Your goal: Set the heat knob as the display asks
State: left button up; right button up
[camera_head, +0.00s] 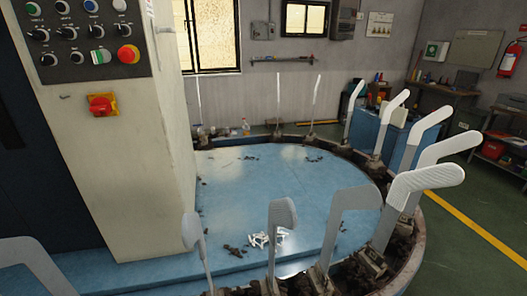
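A dark control panel (82,43) is on the front of the pale machine cabinet (115,170) at the upper left, cut by the top edge of the picture. It carries several black rotary knobs, such as a knob (67,32) in the middle row. The labels are too small to read, so I cannot tell which one is the heat knob. No display with readable text is in view. Neither of my grippers is in view.
The panel also has a red emergency button (128,54); a red-and-yellow switch (101,105) sits below. Several sock forms (426,184) stand around a round blue platform (300,185). Small white pieces (266,238) lie on it.

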aim_at(65, 33)
jog(key=u, duration=0.4)
jog(key=j+u, duration=0.15)
jog(key=u, duration=0.6)
jog(key=i+j, duration=0.05)
